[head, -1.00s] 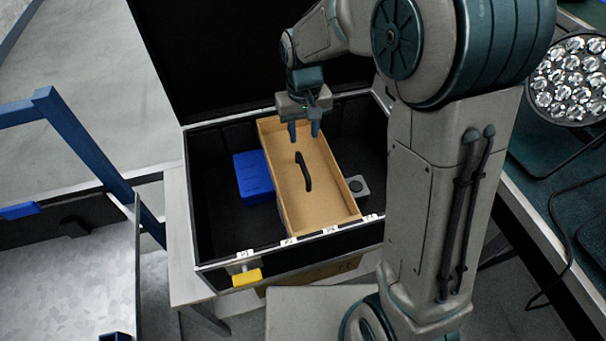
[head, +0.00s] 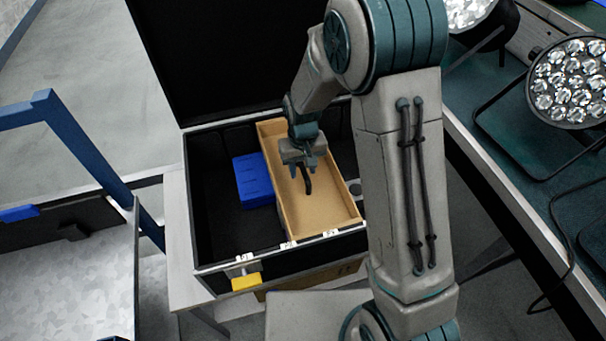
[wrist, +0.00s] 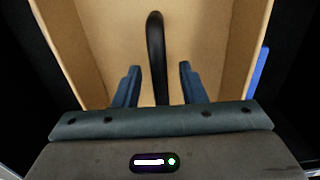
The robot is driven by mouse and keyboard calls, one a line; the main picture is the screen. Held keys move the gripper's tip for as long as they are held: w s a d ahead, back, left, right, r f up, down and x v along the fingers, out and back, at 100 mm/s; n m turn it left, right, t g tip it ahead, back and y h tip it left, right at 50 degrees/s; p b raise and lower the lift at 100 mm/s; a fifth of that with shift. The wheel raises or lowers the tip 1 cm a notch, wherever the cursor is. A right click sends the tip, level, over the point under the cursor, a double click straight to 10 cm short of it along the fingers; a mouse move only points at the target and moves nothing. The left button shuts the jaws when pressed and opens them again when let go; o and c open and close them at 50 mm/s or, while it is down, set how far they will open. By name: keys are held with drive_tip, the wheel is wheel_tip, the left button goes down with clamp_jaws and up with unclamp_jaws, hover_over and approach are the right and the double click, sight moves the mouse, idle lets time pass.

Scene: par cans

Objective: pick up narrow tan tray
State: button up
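The narrow tan tray (head: 318,212) lies inside the open black case, long side running from back left to front right. A black curved handle (head: 307,184) stands at the middle of its floor. My gripper (head: 306,176) is over the tray, at the back end of the handle. In the wrist view the two blue fingers (wrist: 158,88) are apart, with the black handle (wrist: 156,45) running up between them. I see no finger touching the handle. The tan tray also shows in the wrist view (wrist: 205,40), with its side walls left and right.
The black case (head: 215,225) has its lid raised at the back. A blue box (head: 253,180) lies in the case left of the tray. A grey object (head: 354,188) is on the tray's right. A table with par cans (head: 568,85) stands at right; a blue frame (head: 95,150) stands at left.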

drive_tip(key=shift+f, duration=0.35)
clamp_jaws()
drive_tip(key=shift+r, duration=0.1)
